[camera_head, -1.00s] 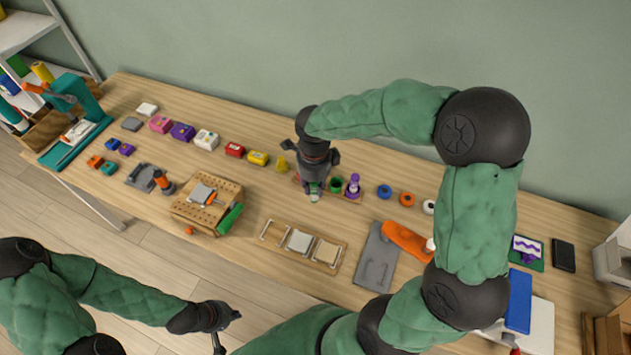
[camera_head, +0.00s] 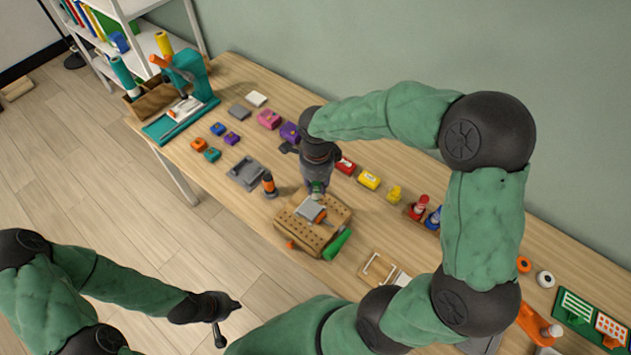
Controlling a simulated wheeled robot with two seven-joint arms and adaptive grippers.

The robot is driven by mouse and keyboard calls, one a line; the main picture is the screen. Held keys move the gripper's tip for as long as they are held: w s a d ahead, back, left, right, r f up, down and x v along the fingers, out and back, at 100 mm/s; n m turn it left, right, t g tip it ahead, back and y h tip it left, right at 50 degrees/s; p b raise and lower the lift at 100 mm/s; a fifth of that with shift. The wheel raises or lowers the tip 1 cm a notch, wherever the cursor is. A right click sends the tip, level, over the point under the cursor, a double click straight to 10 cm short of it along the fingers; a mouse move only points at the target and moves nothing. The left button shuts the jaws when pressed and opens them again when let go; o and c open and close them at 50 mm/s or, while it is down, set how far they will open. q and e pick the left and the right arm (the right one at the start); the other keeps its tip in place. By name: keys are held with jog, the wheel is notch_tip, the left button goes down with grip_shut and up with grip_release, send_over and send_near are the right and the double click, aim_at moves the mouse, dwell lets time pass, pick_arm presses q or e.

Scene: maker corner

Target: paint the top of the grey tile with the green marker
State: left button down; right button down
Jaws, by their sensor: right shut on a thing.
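The grey tile (camera_head: 309,210) lies on a wooden block with holes (camera_head: 325,234) near the table's front edge. My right gripper (camera_head: 317,188) points down just above the tile's far edge. It is shut on the green marker (camera_head: 318,187), of which only a small green part shows at the fingertips. I cannot tell whether the marker's tip touches the tile. No green paint shows on the visible part of the tile. My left gripper (camera_head: 226,319) is open and empty, over the floor in front of the table.
An orange clamp part (camera_head: 322,217) sits by the tile, and a green handle (camera_head: 337,244) lies along the block's right side. A grey tray (camera_head: 247,173) and an orange-black tool (camera_head: 269,185) stand to the left. Red (camera_head: 418,207) and blue (camera_head: 433,217) markers stand in a rack, partly hidden by my arm.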

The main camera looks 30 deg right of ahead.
aim_at(316, 196)
jog(key=shift+w, duration=0.15)
jog(key=shift+f+b, duration=0.4)
jog(key=shift+f, duration=0.2)
jog(key=shift+f+b, duration=1.2)
jog(key=shift+f, duration=0.8)
jog(key=shift+f+b, duration=0.4)
jog(key=shift+w+a, duration=0.2)
jog(key=shift+w, duration=0.3)
jog(key=shift+w+a, duration=0.1)
jog(key=shift+w, duration=0.05)
jog(key=shift+w+a+b, duration=0.2)
jog(key=shift+w+b, duration=0.15)
jog(key=shift+w, duration=0.15)
